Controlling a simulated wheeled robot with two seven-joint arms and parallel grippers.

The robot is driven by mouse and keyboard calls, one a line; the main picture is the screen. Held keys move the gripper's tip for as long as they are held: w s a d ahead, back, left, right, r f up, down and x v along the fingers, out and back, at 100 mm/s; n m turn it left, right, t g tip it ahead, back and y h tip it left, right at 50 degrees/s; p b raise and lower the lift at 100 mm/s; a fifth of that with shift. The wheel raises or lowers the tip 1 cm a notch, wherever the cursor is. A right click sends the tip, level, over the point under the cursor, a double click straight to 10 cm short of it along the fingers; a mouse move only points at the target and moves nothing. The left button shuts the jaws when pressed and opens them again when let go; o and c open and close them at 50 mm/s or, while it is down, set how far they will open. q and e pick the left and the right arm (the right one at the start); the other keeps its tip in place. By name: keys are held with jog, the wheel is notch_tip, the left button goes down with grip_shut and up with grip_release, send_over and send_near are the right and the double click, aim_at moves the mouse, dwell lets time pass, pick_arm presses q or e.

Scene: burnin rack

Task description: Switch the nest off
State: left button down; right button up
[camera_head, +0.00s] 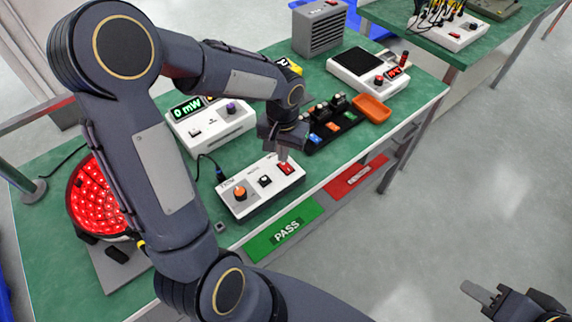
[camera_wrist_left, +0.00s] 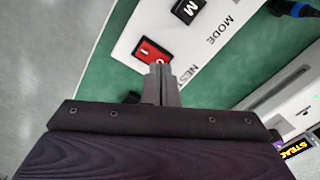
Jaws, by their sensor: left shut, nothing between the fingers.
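The nest's red rocker switch (camera_head: 286,168) is at the right end of a white control box (camera_head: 262,203) on the green bench. In the left wrist view the red switch (camera_wrist_left: 152,51) sits by the printed letters "NES". My left gripper (camera_head: 283,156) is shut and empty, just above the switch. Its fingertips (camera_wrist_left: 159,72) overlap the switch's lower edge in the left wrist view; I cannot tell if they touch it. The switch's position is unclear. My right gripper (camera_head: 480,293) is at the lower right, away from the bench; its opening is unclear.
The box also has an orange knob (camera_head: 240,192) and a black button (camera_head: 265,181). A meter reading "0 mW" (camera_head: 212,128) stands behind it. A black rack (camera_head: 334,132) and an orange tray (camera_head: 371,108) are to the right. A round red-lit fixture (camera_head: 92,196) is at left.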

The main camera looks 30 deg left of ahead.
pick_arm(q)
jog(key=shift+f+b, duration=0.75)
jog(key=shift+f, duration=0.15)
dwell(0.5)
jog(key=shift+r, duration=0.15)
notch_tip(320, 180, up, 7)
jog(key=p, duration=0.5)
jog(key=shift+p, duration=0.35)
jog(key=s+d+r+t+h, duration=0.2)
jog(key=s+r, duration=0.2)
jog(key=s, duration=0.4)
jog(key=s+d+r+t+h, duration=0.1)
jog(key=s+d+r+t, duration=0.1)
jog(key=s+r, duration=0.3)
jog(key=s+t, duration=0.1)
jog(key=s, duration=0.3)
jog(key=shift+t+h, duration=0.3)
jog(key=shift+h, duration=0.1)
